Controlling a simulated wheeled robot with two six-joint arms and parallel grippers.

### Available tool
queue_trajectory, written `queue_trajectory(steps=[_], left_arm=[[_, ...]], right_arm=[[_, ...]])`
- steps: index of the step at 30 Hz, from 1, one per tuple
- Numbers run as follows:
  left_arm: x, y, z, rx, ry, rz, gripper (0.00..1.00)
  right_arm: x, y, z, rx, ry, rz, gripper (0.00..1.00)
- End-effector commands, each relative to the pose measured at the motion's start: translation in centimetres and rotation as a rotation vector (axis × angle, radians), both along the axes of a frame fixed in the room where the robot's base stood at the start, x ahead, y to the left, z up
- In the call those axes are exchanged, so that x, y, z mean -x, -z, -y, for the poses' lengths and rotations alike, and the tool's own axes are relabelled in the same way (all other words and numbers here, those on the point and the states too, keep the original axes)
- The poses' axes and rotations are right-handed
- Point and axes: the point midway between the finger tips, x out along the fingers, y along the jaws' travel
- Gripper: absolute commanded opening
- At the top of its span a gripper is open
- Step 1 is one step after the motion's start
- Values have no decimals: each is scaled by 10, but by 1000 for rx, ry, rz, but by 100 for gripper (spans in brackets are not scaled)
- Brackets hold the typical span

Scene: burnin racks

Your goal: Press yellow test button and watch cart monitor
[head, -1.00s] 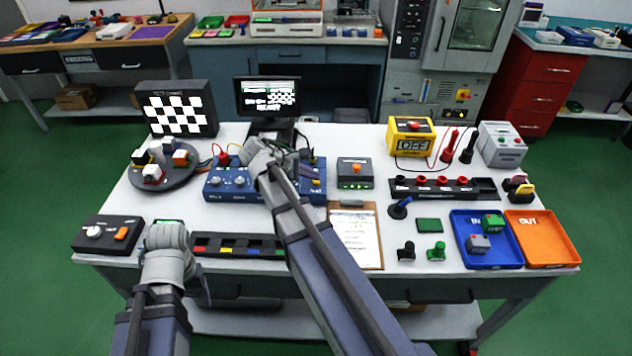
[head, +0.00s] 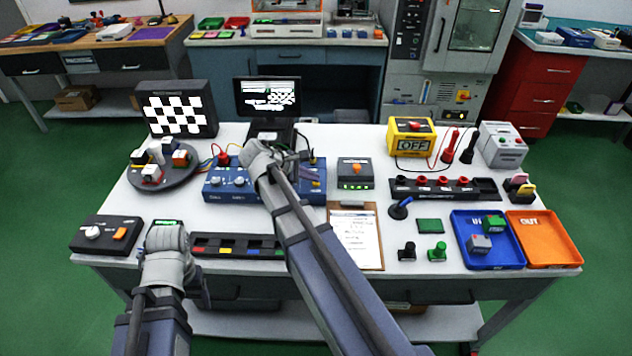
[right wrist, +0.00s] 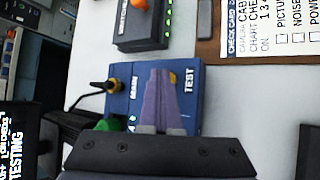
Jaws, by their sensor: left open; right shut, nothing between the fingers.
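The blue test box (head: 226,185) stands on the cart, partly behind my right arm. In the right wrist view its top (right wrist: 190,72) carries the word TEST. The yellow test button (right wrist: 177,118) shows there as a strip beside my right gripper's fingers, mostly hidden. My right gripper (right wrist: 160,74) is shut and empty over the box; I cannot tell whether it touches the button. The cart monitor (head: 268,97) is lit with a checker picture and text; its edge in the right wrist view (right wrist: 12,140) reads TESTING. My left gripper (head: 166,226) is open at the cart's front left.
A checker chart (head: 177,108) and a round turntable with blocks (head: 165,185) stand left. A black control box (head: 107,234) is beside my left gripper. A grey box with an orange button (head: 355,172) and a clipboard (head: 356,240) lie right of my right arm.

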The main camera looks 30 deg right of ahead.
Motion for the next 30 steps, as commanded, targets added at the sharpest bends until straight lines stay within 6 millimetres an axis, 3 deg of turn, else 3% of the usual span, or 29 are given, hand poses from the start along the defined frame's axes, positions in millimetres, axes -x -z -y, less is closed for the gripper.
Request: queue_trajectory(steps=[12, 23, 30], left_arm=[[0, -18, 0, 0, 0, 0, 71], [0, -18, 0, 0, 0, 0, 71], [0, -35, 0, 0, 0, 0, 71]], right_arm=[[0, -18, 0, 0, 0, 0, 0], [0, -18, 0, 0, 0, 0, 0], [0, -35, 0, 0, 0, 0, 0]])
